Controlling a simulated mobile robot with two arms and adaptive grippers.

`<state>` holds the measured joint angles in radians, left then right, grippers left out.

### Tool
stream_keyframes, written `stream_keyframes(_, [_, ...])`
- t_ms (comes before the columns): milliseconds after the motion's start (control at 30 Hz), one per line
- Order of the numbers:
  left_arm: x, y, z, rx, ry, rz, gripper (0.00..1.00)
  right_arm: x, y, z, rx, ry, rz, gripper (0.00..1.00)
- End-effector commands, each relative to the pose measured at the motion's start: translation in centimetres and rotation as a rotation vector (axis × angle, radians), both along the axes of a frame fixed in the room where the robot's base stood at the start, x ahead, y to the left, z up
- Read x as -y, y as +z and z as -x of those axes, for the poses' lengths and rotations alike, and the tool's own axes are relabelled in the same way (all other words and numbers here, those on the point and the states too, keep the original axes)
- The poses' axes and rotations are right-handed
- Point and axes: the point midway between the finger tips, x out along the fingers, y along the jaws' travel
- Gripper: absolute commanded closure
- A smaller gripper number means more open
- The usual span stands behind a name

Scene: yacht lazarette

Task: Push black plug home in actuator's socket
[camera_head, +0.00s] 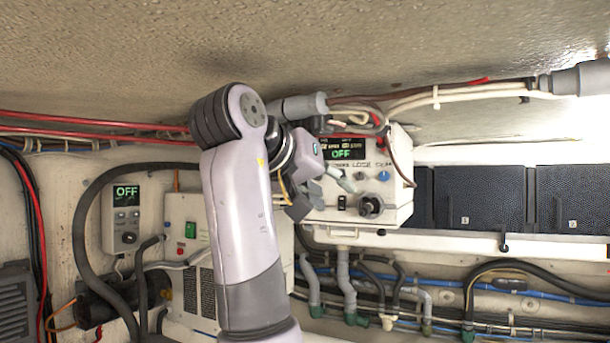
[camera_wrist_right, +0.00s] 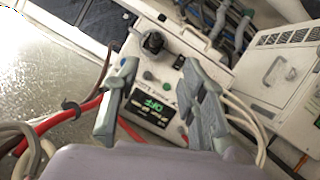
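A white control box (camera_head: 398,192) with a lit OFF display hangs on the wall right of my right arm; it also shows in the right wrist view (camera_wrist_right: 185,72). A black round plug-like part (camera_head: 371,205) sticks out of its lower front; it also shows in the right wrist view (camera_wrist_right: 152,43). How deep it sits, I cannot tell. My right gripper (camera_head: 325,192) is in front of the box's left part, left of the black part. In the right wrist view its fingers (camera_wrist_right: 160,66) are spread and empty, with the black part beyond the tips. My left gripper is not in view.
Cables and a grey conduit (camera_head: 303,106) run above the white control box. Hoses (camera_head: 345,285) run below it. Dark panels (camera_head: 494,198) stand to the right.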

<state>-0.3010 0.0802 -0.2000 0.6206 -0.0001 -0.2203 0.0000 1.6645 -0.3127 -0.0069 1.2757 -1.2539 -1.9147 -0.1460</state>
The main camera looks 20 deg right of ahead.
Motion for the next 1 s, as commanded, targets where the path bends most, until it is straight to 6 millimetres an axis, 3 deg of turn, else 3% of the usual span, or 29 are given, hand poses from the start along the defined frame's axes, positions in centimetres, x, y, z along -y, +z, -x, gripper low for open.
stream_keyframes(100, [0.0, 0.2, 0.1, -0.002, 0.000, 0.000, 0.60, 0.0, 1.0, 1.3, 0.020, -0.015, -0.020, 0.62])
stream_keyframes(233, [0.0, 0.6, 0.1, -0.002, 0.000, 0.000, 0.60, 0.7, 1.0, 1.1, 0.021, -0.018, -0.025, 0.62])
stream_keyframes(700, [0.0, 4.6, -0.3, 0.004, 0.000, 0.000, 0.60, 7.3, -1.8, -2.9, 0.018, -0.019, -0.022, 0.62])
stream_keyframes(1000, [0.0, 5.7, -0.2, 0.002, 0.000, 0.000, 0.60, 9.4, -3.0, -4.3, 0.022, -0.016, -0.021, 0.62])
